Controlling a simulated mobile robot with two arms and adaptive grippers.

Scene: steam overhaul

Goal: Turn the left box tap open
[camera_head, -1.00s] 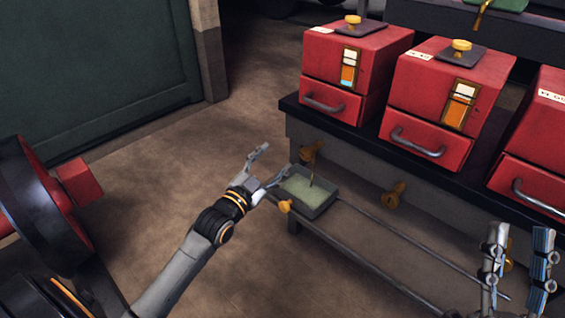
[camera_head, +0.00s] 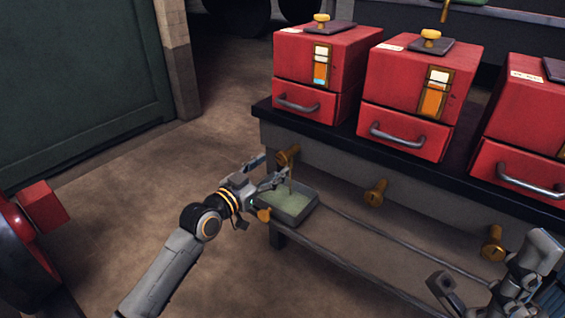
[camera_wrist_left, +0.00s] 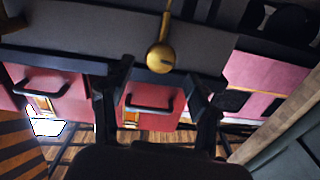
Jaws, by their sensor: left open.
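The left box tap (camera_head: 288,155) is a brass tap on the grey bench front, below the leftmost red box (camera_head: 320,75). A thin line runs from it down to a green-filled tray (camera_head: 308,212). My left gripper (camera_head: 268,170) is open at the tap, its fingers on its left and near side; contact cannot be told. In the left wrist view, a round brass end (camera_wrist_left: 160,58) shows beyond and between the open fingers (camera_wrist_left: 160,85). My right gripper (camera_head: 485,280) is at the lower right, fingers apart and empty.
Two more brass taps (camera_head: 376,192) (camera_head: 493,243) sit along the bench front to the right. Red boxes with drawer handles stand on the black bench top (camera_head: 262,108). A red machine (camera_head: 25,240) is at the left.

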